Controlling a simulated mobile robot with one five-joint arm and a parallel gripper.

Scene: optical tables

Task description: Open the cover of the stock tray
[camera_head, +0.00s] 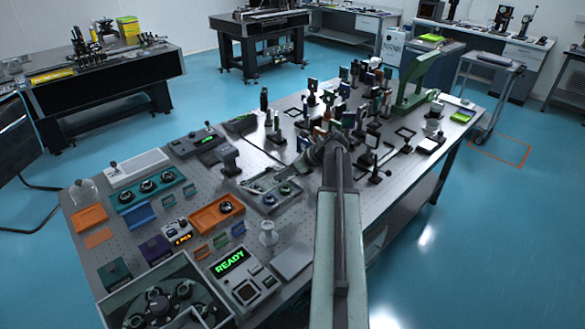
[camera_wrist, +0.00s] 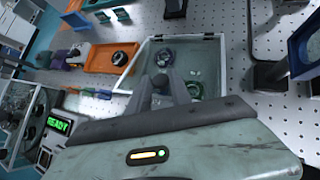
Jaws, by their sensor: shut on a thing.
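The stock tray (camera_head: 249,201) is a grey shallow box on the perforated table, with several round parts, some ringed in green, inside. In the wrist view the tray (camera_wrist: 187,37) lies straight ahead, its pale rim and clear cover sheet showing. My gripper (camera_wrist: 162,82) is over the tray's near part, its two grey fingers close together on the cover's edge. The exact grip point is hidden behind the fingers. In the head view my gripper (camera_head: 305,163) reaches the tray from the right and is small and partly hidden by my arm.
An orange tray (camera_head: 217,213) with a dark round part sits left of the stock tray. Crowded optical mounts (camera_head: 345,100) fill the table behind. A blue-framed part (camera_wrist: 306,48) stands at right.

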